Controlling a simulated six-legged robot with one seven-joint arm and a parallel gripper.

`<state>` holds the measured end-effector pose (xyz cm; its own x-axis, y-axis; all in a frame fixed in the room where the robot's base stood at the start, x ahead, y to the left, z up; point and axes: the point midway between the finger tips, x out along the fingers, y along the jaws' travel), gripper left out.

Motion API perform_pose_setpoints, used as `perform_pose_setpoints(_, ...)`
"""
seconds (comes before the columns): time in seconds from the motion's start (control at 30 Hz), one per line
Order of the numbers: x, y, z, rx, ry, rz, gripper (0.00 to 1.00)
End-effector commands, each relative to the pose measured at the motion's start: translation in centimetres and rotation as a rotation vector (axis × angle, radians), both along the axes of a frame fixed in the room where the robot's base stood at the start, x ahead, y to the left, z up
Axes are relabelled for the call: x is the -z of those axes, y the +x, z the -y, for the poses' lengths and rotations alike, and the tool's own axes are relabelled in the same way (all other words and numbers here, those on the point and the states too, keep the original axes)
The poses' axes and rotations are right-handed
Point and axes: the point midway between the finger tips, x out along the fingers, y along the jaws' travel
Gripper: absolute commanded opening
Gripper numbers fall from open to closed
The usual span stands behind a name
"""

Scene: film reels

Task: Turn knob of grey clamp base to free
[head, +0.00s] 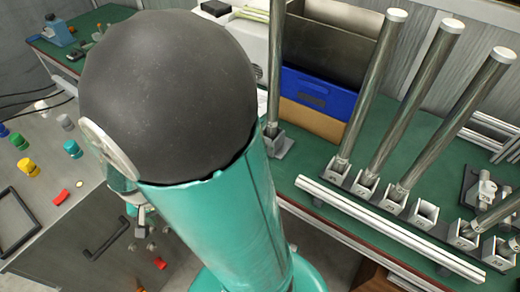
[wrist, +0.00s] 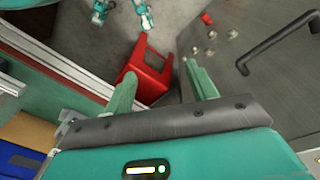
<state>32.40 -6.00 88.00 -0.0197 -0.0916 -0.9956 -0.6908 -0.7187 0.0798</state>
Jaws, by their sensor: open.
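Several grey clamp bases stand on the green table in the head view, most in a row behind a silver rail, such as the empty one (head: 424,213). Another grey base (head: 278,146) stands apart at the left, holding an upright metal pole. Knobs are too small to make out, and I cannot tell which base is the task's. My gripper (wrist: 160,68) is open and empty in the wrist view, its two green fingers spread above the floor, away from the bases. In the head view my arm hides most of it.
Tall metal poles (head: 428,95) rise from the row of bases. A silver rail (head: 385,228) runs along the table's front. A blue bin (head: 318,92) stands at the back. A grey cabinet (head: 60,215) with coloured knobs is at left. A red stool (wrist: 148,72) stands on the floor.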

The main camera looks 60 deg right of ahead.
Motion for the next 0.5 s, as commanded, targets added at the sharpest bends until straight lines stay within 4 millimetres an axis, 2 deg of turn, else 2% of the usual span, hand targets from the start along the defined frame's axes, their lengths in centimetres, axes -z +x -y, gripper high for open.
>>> perform_pose_setpoints(0.03, 1.7, -0.6, 0.8, 0.048, -0.032, -0.038, 0.57)
perform_pose_setpoints(0.2, 6.1, -2.7, 4.1, 0.228, -0.165, -0.114, 0.57)
perform_pose_setpoints(0.33, 8.4, -4.5, 7.0, 0.348, -0.294, -0.143, 0.57)
perform_pose_setpoints(0.5, 9.9, -6.7, 11.4, 0.484, -0.488, -0.138, 0.57)
